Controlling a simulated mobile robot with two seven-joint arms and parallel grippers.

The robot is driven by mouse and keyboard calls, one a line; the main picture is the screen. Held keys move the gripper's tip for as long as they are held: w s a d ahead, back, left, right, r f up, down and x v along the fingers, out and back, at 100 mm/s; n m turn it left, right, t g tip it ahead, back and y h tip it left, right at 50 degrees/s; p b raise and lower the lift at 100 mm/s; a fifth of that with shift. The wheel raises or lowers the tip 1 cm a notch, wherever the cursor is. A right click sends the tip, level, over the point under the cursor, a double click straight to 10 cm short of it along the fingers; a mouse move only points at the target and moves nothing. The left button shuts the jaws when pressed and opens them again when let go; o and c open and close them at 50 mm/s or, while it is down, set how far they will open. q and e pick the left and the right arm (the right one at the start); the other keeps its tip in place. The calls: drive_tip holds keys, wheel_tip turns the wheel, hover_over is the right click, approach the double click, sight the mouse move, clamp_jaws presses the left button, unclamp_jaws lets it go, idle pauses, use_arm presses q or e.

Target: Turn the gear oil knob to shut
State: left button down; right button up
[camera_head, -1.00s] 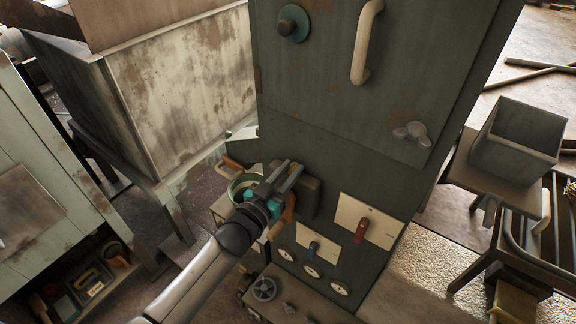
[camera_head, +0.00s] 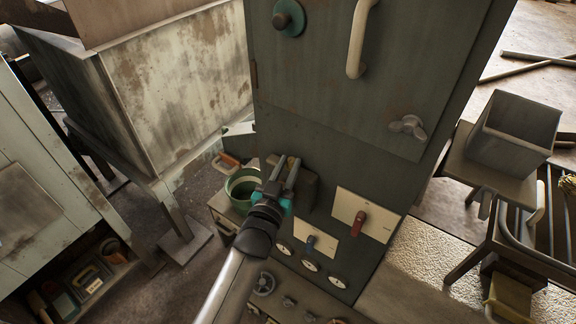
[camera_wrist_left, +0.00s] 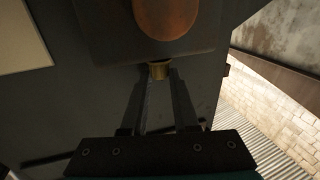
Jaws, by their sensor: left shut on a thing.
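My left gripper (camera_head: 284,168) is at a dark box (camera_head: 305,186) on the front of the green-grey cabinet. In the left wrist view its two fingers (camera_wrist_left: 160,76) close on a small brass-coloured piece (camera_wrist_left: 160,70) at the edge of that box. A rounded orange-brown part (camera_wrist_left: 166,17) shows just beyond it, against the box. I cannot tell which of these is the gear oil knob, as no label is readable. A red-handled switch (camera_head: 359,222) and a blue-handled switch (camera_head: 310,243) sit on pale plates, apart from my gripper. My right gripper is not in view.
Several round dials (camera_head: 310,265) and a small handwheel (camera_head: 264,284) are below the switches. A green pot (camera_head: 241,187) stands left of the box. A grab handle (camera_head: 358,40) and a wing knob (camera_head: 408,127) are higher on the cabinet. A grey bin (camera_head: 515,132) stands at right.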

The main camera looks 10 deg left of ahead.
use_arm(q)
drive_tip(key=c, duration=1)
unclamp_jaws()
drive_tip(key=shift+o, duration=0.2)
drive_tip(key=s+a+p, duration=0.1)
drive_tip(key=s, duration=1.4)
drive_tip(key=shift+a+p, duration=0.3)
drive_tip(key=shift+a, duration=0.05)
drive_tip(key=shift+s, duration=0.1)
